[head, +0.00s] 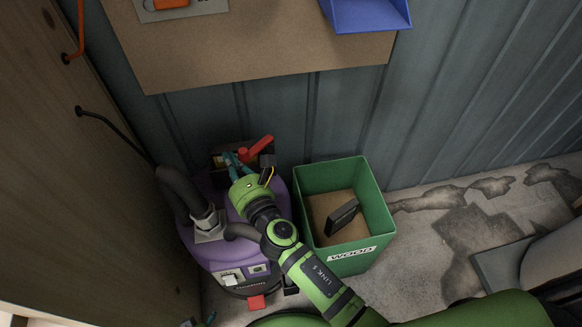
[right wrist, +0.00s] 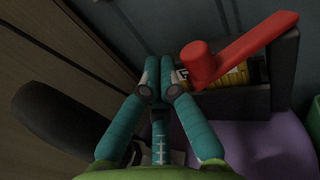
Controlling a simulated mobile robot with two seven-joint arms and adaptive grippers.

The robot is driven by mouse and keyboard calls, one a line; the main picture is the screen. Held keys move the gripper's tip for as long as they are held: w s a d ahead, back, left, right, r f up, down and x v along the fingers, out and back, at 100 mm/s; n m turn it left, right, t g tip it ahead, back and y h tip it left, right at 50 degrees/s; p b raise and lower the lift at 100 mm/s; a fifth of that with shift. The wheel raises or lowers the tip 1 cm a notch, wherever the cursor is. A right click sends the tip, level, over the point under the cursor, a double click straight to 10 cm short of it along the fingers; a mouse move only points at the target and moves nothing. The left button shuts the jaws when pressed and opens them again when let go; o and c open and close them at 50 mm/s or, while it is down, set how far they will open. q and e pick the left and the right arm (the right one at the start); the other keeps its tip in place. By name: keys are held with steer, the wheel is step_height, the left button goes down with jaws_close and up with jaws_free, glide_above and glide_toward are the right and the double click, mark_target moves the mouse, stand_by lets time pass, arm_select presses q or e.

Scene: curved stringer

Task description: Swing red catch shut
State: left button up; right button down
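The red catch (head: 257,147) is a lever on a dark box behind the purple machine. In the right wrist view the red catch (right wrist: 238,50) slants up to the right from a round hub, across the box's front. My right gripper (head: 238,164) is just left of the hub in the head view. In the right wrist view its teal fingers (right wrist: 160,72) are together at the tips, with nothing seen between them. They look apart from the catch; contact cannot be told for sure. A small teal bit at the head view's bottom edge may be my left gripper (head: 211,317).
A green bin (head: 379,205) holding a dark block stands to the right. A wooden wall (head: 85,180) closes the left side.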

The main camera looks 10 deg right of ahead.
steer(key=shift+x, duration=0.85)
arm_select(q)
steer(key=shift+s, duration=0.15)
arm_select(e)
steer(key=shift+s+a, duration=0.1)
stand_by(0.6)
